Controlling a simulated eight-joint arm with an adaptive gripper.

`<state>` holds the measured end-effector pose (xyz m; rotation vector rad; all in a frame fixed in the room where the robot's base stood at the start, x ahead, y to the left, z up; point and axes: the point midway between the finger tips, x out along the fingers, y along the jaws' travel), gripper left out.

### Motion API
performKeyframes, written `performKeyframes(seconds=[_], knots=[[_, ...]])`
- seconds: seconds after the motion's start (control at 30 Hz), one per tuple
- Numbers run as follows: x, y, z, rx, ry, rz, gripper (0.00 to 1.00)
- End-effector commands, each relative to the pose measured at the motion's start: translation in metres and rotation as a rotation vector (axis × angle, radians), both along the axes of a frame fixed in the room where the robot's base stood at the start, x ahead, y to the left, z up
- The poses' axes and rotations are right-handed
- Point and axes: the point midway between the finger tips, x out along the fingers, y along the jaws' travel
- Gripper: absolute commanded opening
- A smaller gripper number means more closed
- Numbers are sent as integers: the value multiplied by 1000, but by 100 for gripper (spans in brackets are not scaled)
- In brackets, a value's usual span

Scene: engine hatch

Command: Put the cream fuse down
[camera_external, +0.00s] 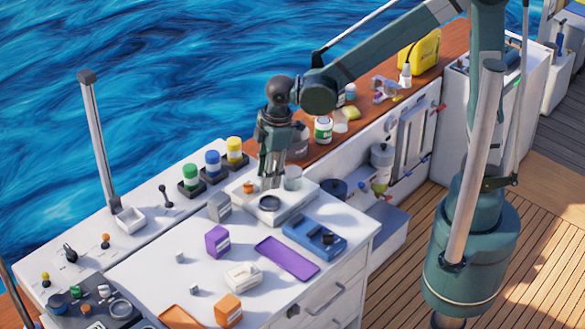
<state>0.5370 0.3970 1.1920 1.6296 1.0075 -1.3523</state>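A cream block (242,275) with a label lies on the white worktop, between a purple block (217,242) and an orange block (228,311). It looks like the cream fuse, but I cannot read its label. My gripper (271,184) points down over the white plate with a dark ring (270,203), well behind and to the right of the cream block and apart from it. The fingers are small in this view. I cannot tell whether they are open or shut, or whether something small is between them.
A grey block (219,207) stands left of my gripper. Green, blue and yellow-topped jars (212,165) stand behind.

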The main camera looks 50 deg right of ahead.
Motion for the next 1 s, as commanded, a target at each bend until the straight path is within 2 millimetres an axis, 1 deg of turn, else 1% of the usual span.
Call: performKeyframes(seconds=[0.03, 0.1, 0.3, 0.47, 0.5, 0.77, 1.0], knots=[[2, -14, 7, 9, -8, -31, 32], [4, -31, 16, 21, -19, -73, 32], [8, -79, 40, 57, -53, -192, 32], [8, -116, 57, 84, -81, -287, 32], [7, -126, 60, 91, -88, -311, 32], [-1, -185, 82, 137, -134, -464, 32], [-15, -236, 97, 180, -180, -603, 32]])
